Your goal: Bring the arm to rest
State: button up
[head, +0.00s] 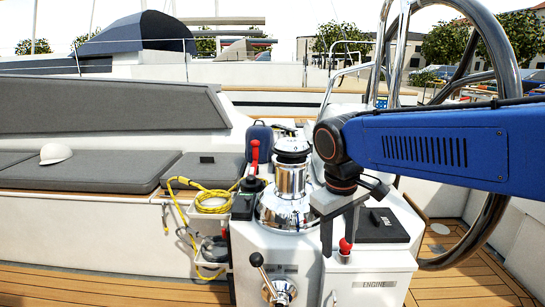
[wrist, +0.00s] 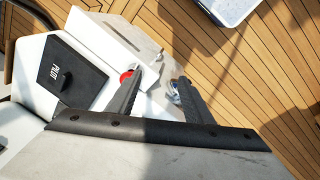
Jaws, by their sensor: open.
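My blue arm (head: 430,145) reaches in from the right in the head view. My gripper (head: 339,248) points down over the white console (head: 300,255), its two dark fingers apart with nothing visible between them. In the wrist view my gripper (wrist: 158,80) also shows open. A red knob (head: 345,245) is close by the right fingertip in the head view. In the wrist view the red knob (wrist: 126,76) is partly hidden by the left finger; I cannot tell whether they touch.
A chrome winch (head: 290,180) and a red-handled lever (head: 254,155) stand left of my gripper. A black PILOT cover (head: 383,225) lies to its right, near the steering wheel (head: 490,215). A yellow rope (head: 212,195) hangs by the seat. Teak floor (wrist: 230,65) surrounds the console.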

jog(key=s+d+f+m+t+y, duration=0.1)
jog(key=s+d+f+m+t, duration=0.2)
jog(key=s+d, duration=1)
notch_tip(320, 180, down, 5)
jog(key=s+m, duration=0.1)
jog(key=m, duration=0.2)
jog(key=shift+s+d+f+t, duration=0.15)
jog(key=shift+s+d+t, duration=0.15)
jog(key=shift+d, duration=0.05)
